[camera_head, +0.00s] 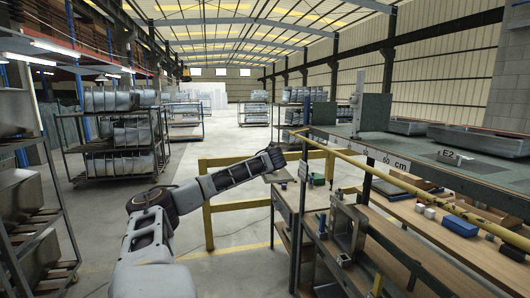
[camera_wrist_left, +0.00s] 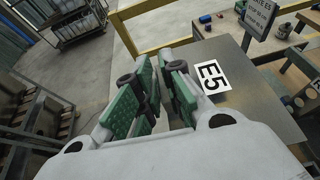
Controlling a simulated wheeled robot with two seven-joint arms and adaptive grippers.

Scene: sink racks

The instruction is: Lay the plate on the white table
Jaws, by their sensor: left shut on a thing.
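My left gripper (camera_head: 276,157) reaches forward at the centre of the head view, above a small grey tabletop beside the yellow rail. In the left wrist view its green-padded fingers (camera_wrist_left: 163,90) are close together, shut on a thin thing that I take to be the plate. Only a narrow pale strip shows between the pads, and most of it is hidden. A grey tabletop marked E5 (camera_wrist_left: 240,110) lies below and right of the fingers. I cannot tell whether this is the white table. My right gripper is not in view.
A yellow rail (camera_head: 228,205) stands by the small table. A workbench (camera_head: 440,235) with a blue box (camera_head: 460,226) and a metal frame (camera_head: 347,228) is at right, below a grey shelf marked E2 (camera_head: 480,160). Loaded racks (camera_head: 120,135) stand at left. The middle floor is open.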

